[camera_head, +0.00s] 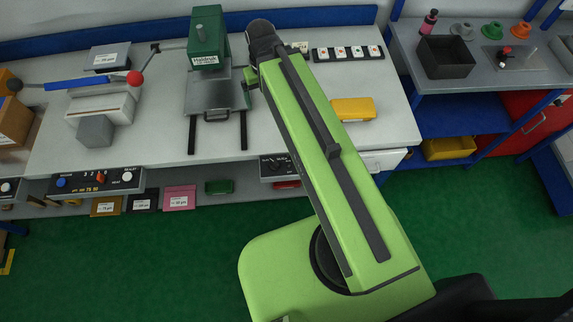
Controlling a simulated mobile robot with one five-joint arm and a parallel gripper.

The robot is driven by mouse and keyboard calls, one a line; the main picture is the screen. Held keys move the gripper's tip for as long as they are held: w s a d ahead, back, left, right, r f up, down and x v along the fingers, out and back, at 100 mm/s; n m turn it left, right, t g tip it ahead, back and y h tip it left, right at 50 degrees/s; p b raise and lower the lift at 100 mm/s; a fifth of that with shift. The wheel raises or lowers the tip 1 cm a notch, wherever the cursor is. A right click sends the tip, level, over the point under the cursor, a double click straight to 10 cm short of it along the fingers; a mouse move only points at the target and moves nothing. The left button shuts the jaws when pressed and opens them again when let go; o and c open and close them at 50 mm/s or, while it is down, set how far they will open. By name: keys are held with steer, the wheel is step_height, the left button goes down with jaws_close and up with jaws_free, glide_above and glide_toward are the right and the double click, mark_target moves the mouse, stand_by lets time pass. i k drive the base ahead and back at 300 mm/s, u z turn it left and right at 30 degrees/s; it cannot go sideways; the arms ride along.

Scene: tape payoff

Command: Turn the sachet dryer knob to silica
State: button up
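A black control panel (273,169) with a dark dial and small white marks sits under the bench's front edge. My green arm covers its right part. Another white knob (6,187) shows at the left edge. The lettering is too small to tell which one is the sachet dryer knob or where it points.
On the grey bench (165,130) stand a green press (206,42), a sealer-like device with a blue lever (75,84), a strip of switches (348,53) and a yellow block (353,108). A side bench (510,80) stands right. Green floor in front is clear.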

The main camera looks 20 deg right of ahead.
mark_target(273, 165)
steer(key=k, duration=0.6)
steer(key=u, duration=3.05)
steer(key=k, duration=1.35)
steer(key=u, duration=0.05)
